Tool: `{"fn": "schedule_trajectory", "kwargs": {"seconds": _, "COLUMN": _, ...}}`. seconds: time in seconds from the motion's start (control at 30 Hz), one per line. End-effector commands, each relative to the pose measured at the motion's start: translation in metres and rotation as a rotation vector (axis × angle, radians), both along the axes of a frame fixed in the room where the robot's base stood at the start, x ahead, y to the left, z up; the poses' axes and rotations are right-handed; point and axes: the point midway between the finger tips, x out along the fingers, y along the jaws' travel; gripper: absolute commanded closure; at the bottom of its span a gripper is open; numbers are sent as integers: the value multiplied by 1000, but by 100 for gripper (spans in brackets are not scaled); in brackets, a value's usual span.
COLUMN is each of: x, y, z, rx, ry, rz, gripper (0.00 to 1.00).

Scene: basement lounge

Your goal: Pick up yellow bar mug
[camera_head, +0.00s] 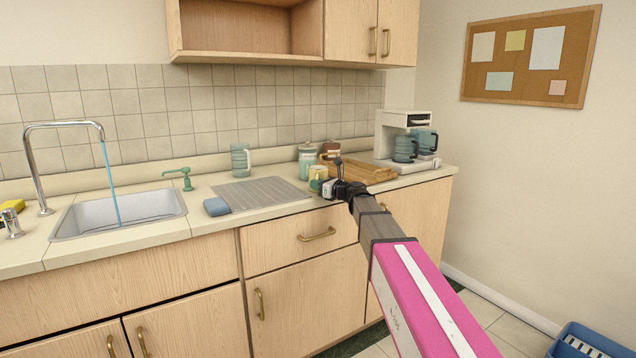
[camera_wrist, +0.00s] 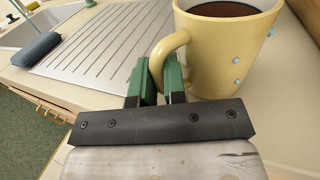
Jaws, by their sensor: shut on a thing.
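The yellow bar mug (camera_wrist: 225,55) stands upright in the wrist view, with dark liquid inside and small blue dots on its side. Its handle (camera_wrist: 166,48) points left, toward my gripper (camera_wrist: 160,80). The two green fingers are shut on the handle, one on each side of it. In the head view the mug (camera_head: 317,172) is small, near the front edge of the counter, partly hidden by my gripper (camera_head: 328,187). Whether its base touches the counter is hard to tell.
A ribbed drainboard (camera_head: 262,192) and a blue sponge (camera_head: 216,206) lie left of the mug. A wooden tray (camera_head: 372,174), a jar (camera_head: 306,160) and a coffee maker (camera_head: 402,140) stand behind and right. A ribbed glass (camera_head: 240,160) stands by the backsplash. The sink (camera_head: 120,212) has running water.

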Motion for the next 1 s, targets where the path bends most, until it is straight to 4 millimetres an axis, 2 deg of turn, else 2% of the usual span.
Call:
{"fn": "schedule_trajectory", "kwargs": {"seconds": 0.33, "x": 0, "y": 0, "z": 11, "rx": 1, "ry": -1, "rz": 0, "gripper": 100}}
{"fn": "schedule_trajectory", "kwargs": {"seconds": 0.57, "x": -1, "y": 1, "z": 45, "rx": 1, "ry": -3, "rz": 0, "gripper": 100}}
{"fn": "schedule_trajectory", "kwargs": {"seconds": 0.6, "x": -10, "y": 12, "z": 50, "rx": 0, "ry": -3, "rz": 4, "gripper": 100}}
{"fn": "schedule_trajectory", "kwargs": {"seconds": 0.8, "x": -36, "y": 49, "z": 77, "rx": 0, "ry": -3, "rz": 2, "gripper": 100}}
{"fn": "schedule_trajectory", "kwargs": {"seconds": 1.0, "x": -55, "y": 78, "z": 97, "rx": 0, "ry": -3, "rz": 2, "gripper": 100}}
